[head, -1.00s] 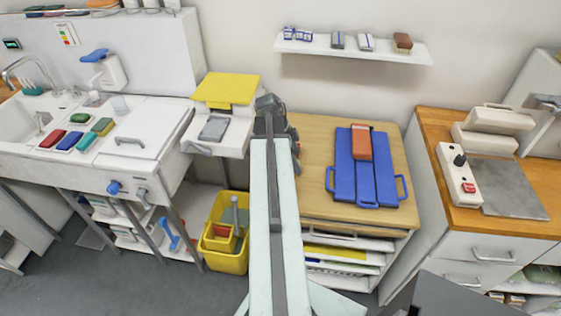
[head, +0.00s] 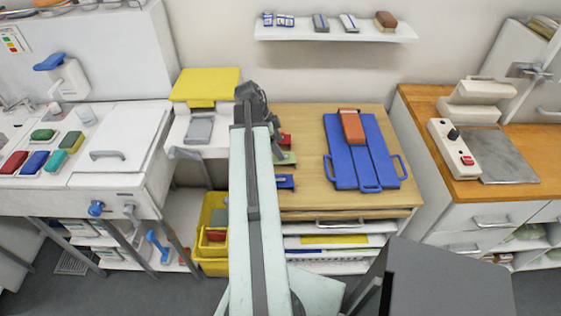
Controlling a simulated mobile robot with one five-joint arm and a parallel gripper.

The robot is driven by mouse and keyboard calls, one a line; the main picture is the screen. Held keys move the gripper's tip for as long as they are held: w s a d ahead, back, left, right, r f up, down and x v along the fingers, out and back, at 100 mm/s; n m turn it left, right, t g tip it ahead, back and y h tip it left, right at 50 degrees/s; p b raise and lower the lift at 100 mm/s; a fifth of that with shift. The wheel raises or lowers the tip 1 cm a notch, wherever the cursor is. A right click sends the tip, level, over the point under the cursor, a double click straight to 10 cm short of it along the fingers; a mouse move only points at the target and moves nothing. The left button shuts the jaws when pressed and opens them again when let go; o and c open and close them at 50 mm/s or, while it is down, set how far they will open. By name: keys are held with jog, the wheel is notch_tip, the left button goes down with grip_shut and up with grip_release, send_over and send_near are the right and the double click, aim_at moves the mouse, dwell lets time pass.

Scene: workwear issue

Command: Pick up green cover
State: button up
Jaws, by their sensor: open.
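A small green piece (head: 285,158), which may be the green cover, lies on the left part of the wooden table top (head: 300,118). My arm hides its left side. A red piece (head: 285,139) lies behind it and a blue one (head: 285,181) in front, both also partly hidden. My gripper (head: 256,100) is at the dark far end of my arm, over the table's left edge, behind and left of the green piece. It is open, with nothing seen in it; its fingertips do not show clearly.
Blue boards with a brown-red block (head: 352,126) lie right of the small pieces. A white unit with a yellow panel (head: 207,84) stands left of my arm, with a yellow bucket (head: 211,262) below. A wooden counter (head: 411,107) stands right. A wall shelf (head: 337,32) hangs above.

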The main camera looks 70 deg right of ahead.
jog(key=b+x, duration=0.4)
jog(key=x, duration=0.1)
jog(key=shift+w+a+f, duration=0.1)
jog(key=shift+a+f, duration=0.05)
jog(key=shift+f+b, duration=0.15)
jog(key=shift+b, duration=0.25)
jog(key=shift+r, duration=0.2)
jog(key=c, duration=1.4)
notch_tip(320, 180, up, 10)
jog(key=p, duration=1)
jog(key=shift+r+p, duration=0.15)
jog(key=shift+p, duration=0.2)
